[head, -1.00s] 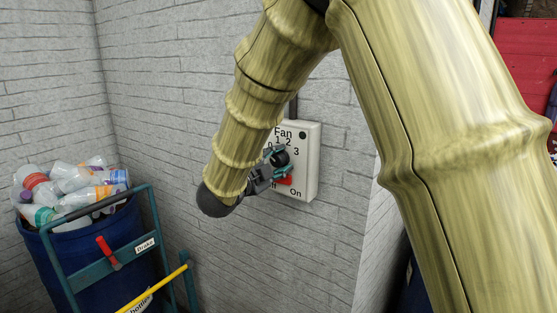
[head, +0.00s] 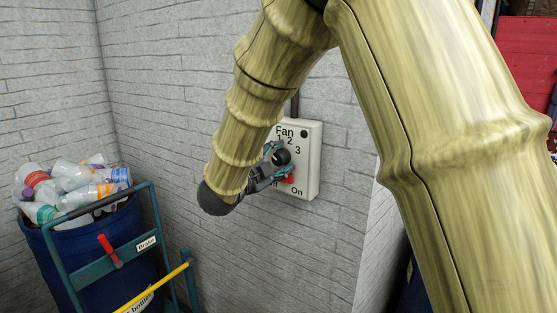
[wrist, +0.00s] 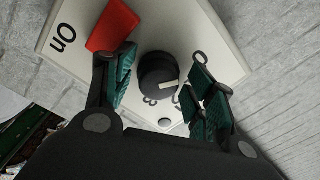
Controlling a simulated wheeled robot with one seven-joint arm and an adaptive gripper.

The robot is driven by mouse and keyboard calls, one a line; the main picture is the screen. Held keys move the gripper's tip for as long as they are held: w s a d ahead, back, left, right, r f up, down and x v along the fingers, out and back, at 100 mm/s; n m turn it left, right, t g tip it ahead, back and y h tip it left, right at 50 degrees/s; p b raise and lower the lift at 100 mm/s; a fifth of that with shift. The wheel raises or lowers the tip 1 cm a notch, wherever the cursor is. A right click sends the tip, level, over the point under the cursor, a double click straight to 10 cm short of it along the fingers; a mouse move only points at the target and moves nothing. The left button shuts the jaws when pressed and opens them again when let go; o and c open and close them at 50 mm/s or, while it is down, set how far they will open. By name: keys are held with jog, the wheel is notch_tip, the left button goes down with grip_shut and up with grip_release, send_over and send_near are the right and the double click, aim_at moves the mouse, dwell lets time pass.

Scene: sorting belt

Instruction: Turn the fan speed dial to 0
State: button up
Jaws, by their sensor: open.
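The white fan panel (head: 312,160) is on the grey wall, marked Fan, with numbers around a round black dial (head: 283,157). In the wrist view the dial (wrist: 157,74) shows a white pointer line directed to the right, toward the right finger. The 0 shows above that finger; the 3 is below the dial and the number between is partly hidden. My gripper (head: 279,160) is open at the panel. In the wrist view its teal finger pads (wrist: 164,72) stand on either side of the dial, with visible gaps; contact is not clear.
A red switch (wrist: 112,25) with On beside it sits close to the left finger in the wrist view. A blue barrel (head: 88,243) of plastic bottles stands left, behind a teal trolley frame (head: 105,269) with a red brake lever (head: 108,250).

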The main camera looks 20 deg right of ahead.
jog(key=v, duration=0.8)
jog(key=shift+f, duration=0.1)
dwell(0.3)
notch_tip(320, 180, down, 20)
jog(key=w+d+n+y, duration=0.1)
jog(key=d+n+y, duration=0.2)
jog(key=n+y, duration=0.35)
jog(key=s+d+f+n+g+y, duration=0.15)
jog(key=s+f+n, duration=0.3)
jog(key=f, duration=0.65)
jog(key=s+f+n+g+y, duration=0.1)
jog(key=s+f+n+y, duration=0.3)
jog(key=f, duration=0.7)
jog(key=s+f+n+g, duration=0.3)
jog(key=s+f+g, duration=0.1)
jog(key=s+f, duration=1)
jog(key=s+f+n+g+y, duration=0.1)
jog(key=s+f+n+g, duration=0.1)
jog(key=s, duration=0.9)
jog(key=s+d+f+n+g+y, duration=0.1)
jog(key=s+f+n+g, duration=0.1)
jog(key=s, duration=0.9)
jog(key=shift+d+f+g, duration=0.3)
jog(key=shift+f+g, duration=0.25)
jog(key=shift+f, duration=0.3)
